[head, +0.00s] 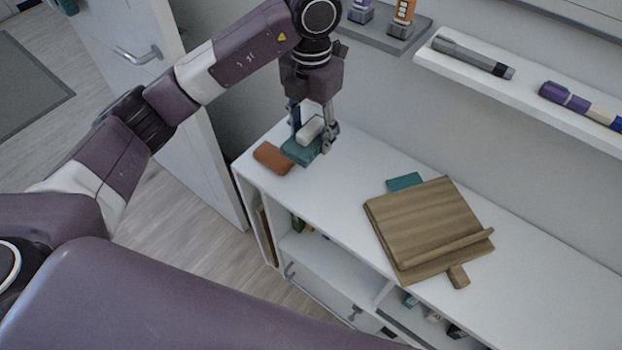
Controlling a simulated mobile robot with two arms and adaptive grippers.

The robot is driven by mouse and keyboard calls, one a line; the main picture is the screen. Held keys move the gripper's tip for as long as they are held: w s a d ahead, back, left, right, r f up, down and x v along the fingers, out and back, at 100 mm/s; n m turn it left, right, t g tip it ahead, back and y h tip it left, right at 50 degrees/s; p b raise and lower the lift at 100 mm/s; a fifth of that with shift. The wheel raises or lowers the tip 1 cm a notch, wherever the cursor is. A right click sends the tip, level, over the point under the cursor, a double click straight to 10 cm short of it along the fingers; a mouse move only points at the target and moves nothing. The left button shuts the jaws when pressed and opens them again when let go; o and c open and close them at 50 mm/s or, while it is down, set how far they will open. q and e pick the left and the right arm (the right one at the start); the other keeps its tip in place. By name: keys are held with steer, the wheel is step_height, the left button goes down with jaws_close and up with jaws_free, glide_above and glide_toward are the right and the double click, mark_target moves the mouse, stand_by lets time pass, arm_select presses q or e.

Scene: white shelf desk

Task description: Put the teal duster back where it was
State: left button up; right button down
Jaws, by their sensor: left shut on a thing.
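The teal duster (298,152), a teal block with a whitish upper part, is at the left end of the white desk top. My left gripper (313,133) points down and is shut on it, with one finger on each side. The fingers hide part of the duster. I cannot tell whether its underside touches the desk. A brown-orange block (272,158) lies on the desk just left of it. A flat teal piece (405,182) shows at the back edge of a wooden stand (425,222), which partly hides it. My right gripper is not in view.
The wooden stand takes up the middle of the desk top (345,190); the surface between it and the duster is clear. A wall shelf (530,85) holds a grey marker (473,57) and a purple one (565,96). A grey shelf (385,36) holds small bottles. Cubbies lie below.

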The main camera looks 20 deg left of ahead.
arm_select(q)
steer(key=p, duration=0.2)
glide_above(311, 186)
step_height(311, 186, down, 12)
steer(key=shift+r, duration=0.15)
step_height(311, 186, down, 4)
steer(key=shift+r, duration=0.1)
steer(key=shift+f, duration=0.3)
steer(key=shift+f, duration=0.1)
steer(key=shift+f, duration=0.15)
steer(key=o, duration=1.1)
